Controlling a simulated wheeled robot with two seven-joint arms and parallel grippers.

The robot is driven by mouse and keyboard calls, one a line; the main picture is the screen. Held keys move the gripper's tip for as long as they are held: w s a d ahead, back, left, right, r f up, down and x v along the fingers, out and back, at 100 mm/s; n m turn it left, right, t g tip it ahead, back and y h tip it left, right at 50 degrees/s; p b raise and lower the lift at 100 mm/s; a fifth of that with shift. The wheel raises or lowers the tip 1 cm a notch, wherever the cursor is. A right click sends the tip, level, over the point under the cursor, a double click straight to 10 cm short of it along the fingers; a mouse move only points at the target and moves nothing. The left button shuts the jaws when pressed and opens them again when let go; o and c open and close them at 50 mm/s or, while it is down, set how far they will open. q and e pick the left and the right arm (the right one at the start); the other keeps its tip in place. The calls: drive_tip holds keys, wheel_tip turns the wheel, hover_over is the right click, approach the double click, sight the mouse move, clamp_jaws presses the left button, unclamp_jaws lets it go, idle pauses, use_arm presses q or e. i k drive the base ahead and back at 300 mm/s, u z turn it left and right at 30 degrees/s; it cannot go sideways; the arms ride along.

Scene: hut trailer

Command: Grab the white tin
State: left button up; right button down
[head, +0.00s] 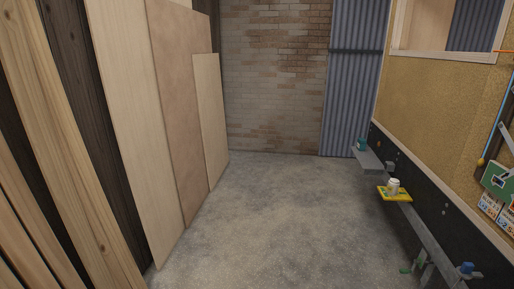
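A small white tin (393,186) stands upright on a yellow board or tray (388,196) at the right of the head view. The yellow piece rests on a narrow grey ledge (428,238) that runs along the right wall. Neither of my grippers shows in the head view, and the tin stands free of any gripper.
A teal cup-like item (361,145) stands farther back on the ledge, and a blue item (466,268) sits nearer. Wooden boards (120,110) lean at the left. The concrete floor (265,215) between is clear up to the brick wall (275,75).

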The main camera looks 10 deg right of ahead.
sight(393, 184)
drive_tip(key=z, duration=0.1)
drive_tip(key=i, duration=1.9)
drive_tip(key=z, duration=1.45)
drive_tip(key=i, duration=1)
drive_tip(key=z, duration=1.05)
